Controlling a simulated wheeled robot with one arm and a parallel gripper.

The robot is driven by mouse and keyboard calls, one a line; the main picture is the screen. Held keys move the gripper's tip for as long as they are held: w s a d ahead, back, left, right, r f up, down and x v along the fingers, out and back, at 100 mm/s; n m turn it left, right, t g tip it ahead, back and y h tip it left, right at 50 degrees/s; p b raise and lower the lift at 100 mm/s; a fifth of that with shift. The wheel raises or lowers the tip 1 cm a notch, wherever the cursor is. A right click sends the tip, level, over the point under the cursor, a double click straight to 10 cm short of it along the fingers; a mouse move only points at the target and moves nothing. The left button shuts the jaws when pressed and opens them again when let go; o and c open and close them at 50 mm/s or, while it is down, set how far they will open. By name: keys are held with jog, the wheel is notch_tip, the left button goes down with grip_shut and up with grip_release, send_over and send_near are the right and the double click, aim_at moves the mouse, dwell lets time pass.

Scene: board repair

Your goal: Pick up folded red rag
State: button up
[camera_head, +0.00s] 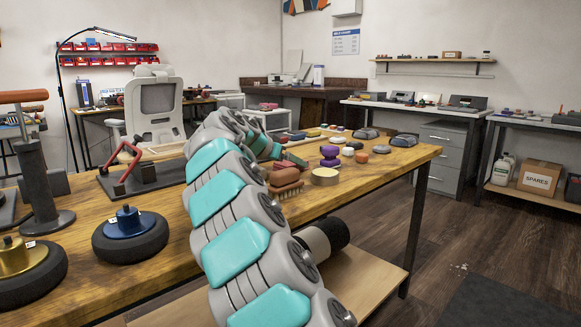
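I cannot pick out a folded red rag for certain in the head view. My grey and teal arm rises through the middle and hides part of the wooden workbench (120,283). Its far end bends down to the right over the bench. My gripper (292,160) seems to be the small dark end there, just above a reddish-brown brush (285,184). It is too small and covered to show its fingers or anything held.
Round sanding pads (130,243) and a red-handled clamp (122,165) stand on the bench's left part. Open floor (430,240) lies right of the bench.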

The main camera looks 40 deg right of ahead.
jog(key=c, duration=0.7)
jog(key=shift+c, duration=0.2)
